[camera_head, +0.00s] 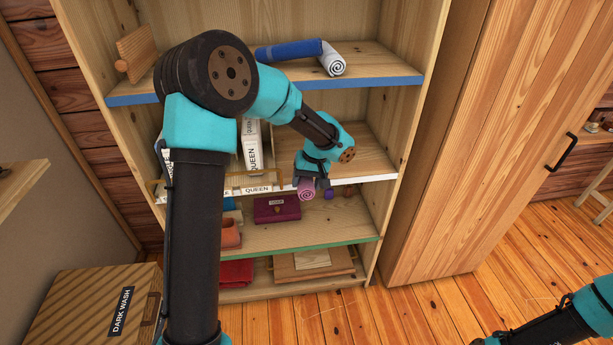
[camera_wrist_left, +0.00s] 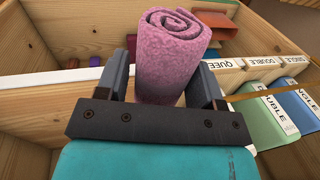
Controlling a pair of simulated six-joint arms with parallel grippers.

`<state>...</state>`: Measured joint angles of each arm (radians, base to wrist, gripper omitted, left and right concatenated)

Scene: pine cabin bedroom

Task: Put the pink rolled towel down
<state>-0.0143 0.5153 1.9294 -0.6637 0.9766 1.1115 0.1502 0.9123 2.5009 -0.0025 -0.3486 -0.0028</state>
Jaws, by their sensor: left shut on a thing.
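The pink rolled towel (camera_head: 307,190) is held in my left gripper (camera_head: 313,182), in front of the white-edged middle shelf (camera_head: 368,179) of the pine cabinet. In the left wrist view the towel (camera_wrist_left: 171,55) stands up between the two dark fingers, its spiral end facing the camera. The towel looks clear of the shelf boards. My right gripper is out of view; only part of my right arm shows at the lower right.
The blue-edged top shelf (camera_head: 385,82) holds a blue roll (camera_head: 289,50) and a white roll (camera_head: 332,62). QUEEN-labelled linens (camera_head: 252,148) stand left on the middle shelf. A DARK WASH box (camera_head: 75,295) stands lower left.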

